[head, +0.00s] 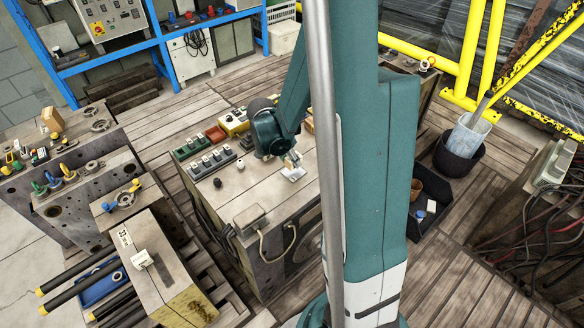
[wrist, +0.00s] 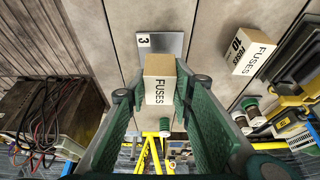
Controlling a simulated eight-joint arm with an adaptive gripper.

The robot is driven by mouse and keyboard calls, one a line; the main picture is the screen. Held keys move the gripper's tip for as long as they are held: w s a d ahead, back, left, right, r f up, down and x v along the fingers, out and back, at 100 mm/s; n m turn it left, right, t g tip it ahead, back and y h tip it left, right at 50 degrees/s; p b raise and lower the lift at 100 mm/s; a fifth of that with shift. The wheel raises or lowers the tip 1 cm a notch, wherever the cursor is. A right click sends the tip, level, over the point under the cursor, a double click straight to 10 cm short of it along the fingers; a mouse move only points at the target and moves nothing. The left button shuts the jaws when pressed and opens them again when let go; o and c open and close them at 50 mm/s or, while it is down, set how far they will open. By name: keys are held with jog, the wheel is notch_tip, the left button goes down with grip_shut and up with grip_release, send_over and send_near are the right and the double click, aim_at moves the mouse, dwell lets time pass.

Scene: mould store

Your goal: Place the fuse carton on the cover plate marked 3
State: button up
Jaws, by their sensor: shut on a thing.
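A tan fuse carton (wrist: 158,92) with the word FUSES on a white face is between the two green fingers of my gripper (wrist: 161,82) in the wrist view. My gripper is shut on it. The grey cover plate (wrist: 172,45) with a white label 3 lies on the bench top just beyond the carton, and the carton hides its near part. I cannot tell whether the carton touches the plate. In the head view the plate (head: 294,175) shows just below my gripper (head: 290,160); the held carton is hardly visible there.
A second fuse carton (wrist: 253,51), marked 10, lies to the right in the wrist view. Dark trays with switches (head: 210,163) and a yellow box (head: 234,121) stand along the bench's far left edge. A grey box with a cable (head: 249,218) sits at the near edge. Bare bench lies between.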

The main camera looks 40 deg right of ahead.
aim_at(292, 166)
jog(key=shift+f, duration=0.15)
jog(key=shift+f+b, duration=0.5)
jog(key=shift+f, duration=1.35)
jog(key=shift+f, duration=0.1)
jog(key=o, duration=0.9)
jog(key=shift+p+v, duration=1.4)
jog(key=shift+v, duration=4.75)
